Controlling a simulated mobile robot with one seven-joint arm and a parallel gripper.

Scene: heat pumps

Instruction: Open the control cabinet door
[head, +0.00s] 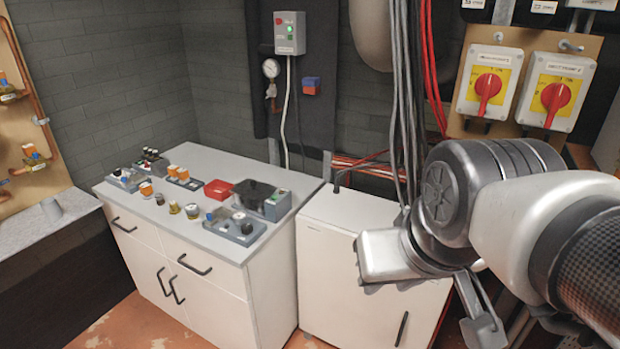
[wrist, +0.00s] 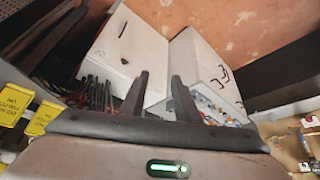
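A low white cabinet (head: 350,262) stands to the right of the drawer unit, and I take it to be the control cabinet. Its front door looks shut. A black upright handle (head: 402,328) sits low on the right of that front. In the wrist view the white cabinet (wrist: 128,50) and its small dark handle (wrist: 122,30) show beyond the fingers. My gripper (wrist: 159,84) is open and empty, with its two dark fingers apart. It hangs in front of and above the right part of the cabinet, apart from the handle, and partly hides the cabinet in the head view.
A white drawer unit (head: 190,270) with black handles stands at left, its top (head: 245,165) holding valves, fittings and a red tray (head: 217,189). Red rotary switches (head: 488,86) are on the right wall. Cables (head: 400,100) hang behind my arm. Some floor (head: 150,325) is clear in front.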

